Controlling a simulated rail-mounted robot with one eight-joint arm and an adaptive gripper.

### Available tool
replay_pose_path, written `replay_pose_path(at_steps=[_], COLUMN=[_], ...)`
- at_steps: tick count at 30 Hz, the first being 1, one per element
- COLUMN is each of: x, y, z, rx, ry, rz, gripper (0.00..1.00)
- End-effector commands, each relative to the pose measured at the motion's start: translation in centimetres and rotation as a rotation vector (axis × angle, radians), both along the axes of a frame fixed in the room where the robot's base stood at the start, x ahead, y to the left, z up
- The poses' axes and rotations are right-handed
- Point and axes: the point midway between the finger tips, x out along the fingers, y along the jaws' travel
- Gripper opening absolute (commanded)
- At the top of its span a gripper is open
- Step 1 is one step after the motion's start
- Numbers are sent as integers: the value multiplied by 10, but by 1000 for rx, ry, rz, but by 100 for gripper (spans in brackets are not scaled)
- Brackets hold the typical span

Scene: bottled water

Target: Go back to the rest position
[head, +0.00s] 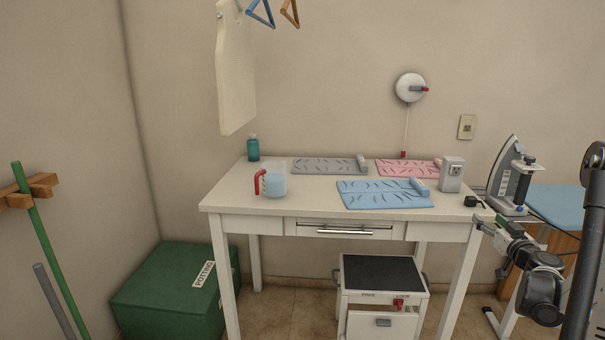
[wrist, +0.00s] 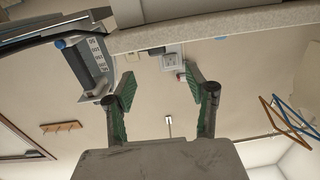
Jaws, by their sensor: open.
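My gripper (head: 487,224) is at the right of the head view, beside the right front corner of the white table (head: 255,206) and below the iron. In the wrist view my gripper (wrist: 166,86) shows two green-padded fingers spread apart with nothing between them. The view past the fingers is wall and small objects near the top of the picture. A teal bottle (head: 253,148) stands at the table's back left corner. A clear jug (head: 275,181) with a red handle and bluish contents stands near the left front.
Grey (head: 325,166), pink (head: 405,168) and blue (head: 385,194) mats lie on the table. A small outlet box (head: 451,174) stands at the right. An iron (head: 506,175) stands beside the table, near my arm. A green box (head: 170,300) and a wheeled cabinet (head: 382,275) are on the floor.

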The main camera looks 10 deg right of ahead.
Motion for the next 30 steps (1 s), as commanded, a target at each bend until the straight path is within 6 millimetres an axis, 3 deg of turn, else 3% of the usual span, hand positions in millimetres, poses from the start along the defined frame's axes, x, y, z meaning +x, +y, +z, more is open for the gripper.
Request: replay_pose_path(at_steps=[5, 14, 23, 30], x=[10, 5, -37, -93], y=[54, 184, 300, 375], z=[31, 87, 121, 136], rx=[24, 87, 133, 152], ry=[53, 216, 402, 553], rz=[73, 225, 324, 359], gripper=[51, 51, 51, 51])
